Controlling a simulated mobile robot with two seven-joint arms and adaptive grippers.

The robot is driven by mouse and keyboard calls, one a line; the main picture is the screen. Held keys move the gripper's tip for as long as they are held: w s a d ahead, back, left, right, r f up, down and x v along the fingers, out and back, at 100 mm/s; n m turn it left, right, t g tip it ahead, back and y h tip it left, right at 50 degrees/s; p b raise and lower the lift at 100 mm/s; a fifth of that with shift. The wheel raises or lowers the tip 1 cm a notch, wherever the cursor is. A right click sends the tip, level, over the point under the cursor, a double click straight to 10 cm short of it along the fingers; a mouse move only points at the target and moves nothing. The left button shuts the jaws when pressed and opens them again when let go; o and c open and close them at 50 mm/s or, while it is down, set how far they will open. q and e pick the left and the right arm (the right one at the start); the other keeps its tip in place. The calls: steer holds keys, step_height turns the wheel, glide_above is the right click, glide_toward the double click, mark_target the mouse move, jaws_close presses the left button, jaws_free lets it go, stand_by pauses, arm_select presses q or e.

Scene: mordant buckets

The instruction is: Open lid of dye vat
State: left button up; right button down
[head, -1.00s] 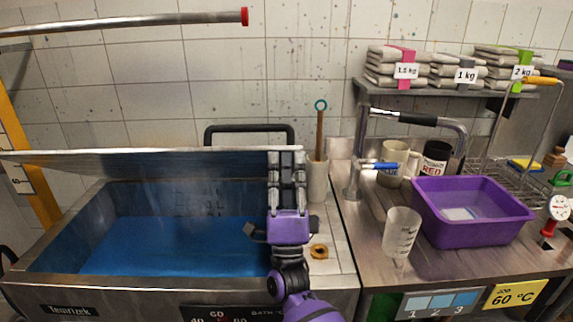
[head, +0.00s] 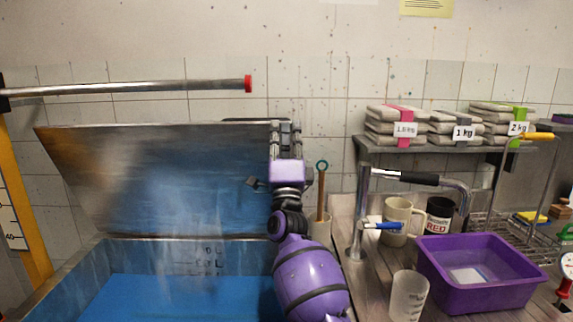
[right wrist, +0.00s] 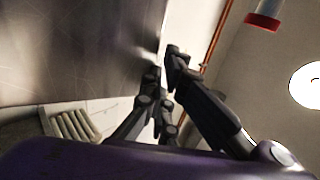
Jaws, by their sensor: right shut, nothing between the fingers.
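The dye vat (head: 75,280) is at the lower left in the head view, with blue liquid (head: 190,300) inside. Its metal lid (head: 150,185) stands raised and steep along the back of the vat. My right gripper (head: 285,128) is at the lid's upper right edge, shut and empty; its fingers overlap the edge in the picture. In the right wrist view the shut fingers (right wrist: 165,70) are beside a dark panel (right wrist: 80,45), apparently the lid; whether they touch it I cannot tell. The lid's handle is mostly hidden behind the lid. My left gripper is not in view.
A metal bar with a red end (head: 247,84) reaches in from the left above the lid. Right of my arm are a holder with a stick (head: 321,200), a tap (head: 361,215), a beaker (head: 408,297) and a purple basin (head: 480,292). A shelf holds wrapped bundles (head: 395,122).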

steer(key=w+r, duration=0.1)
steer(key=w, duration=0.2)
steer(key=w+r+g, duration=0.1)
steer(key=w, duration=0.2)
steer(key=w+r+g, duration=0.1)
steer(key=w, duration=0.1)
steer(key=shift+w, duration=0.4)
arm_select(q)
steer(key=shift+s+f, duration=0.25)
arm_select(e)
steer(key=shift+w+r+g, duration=0.1)
steer(key=shift+w+g, duration=0.2)
steer(key=shift+w, duration=0.25)
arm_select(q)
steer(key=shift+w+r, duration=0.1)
arm_select(e)
steer(key=shift+s, duration=0.1)
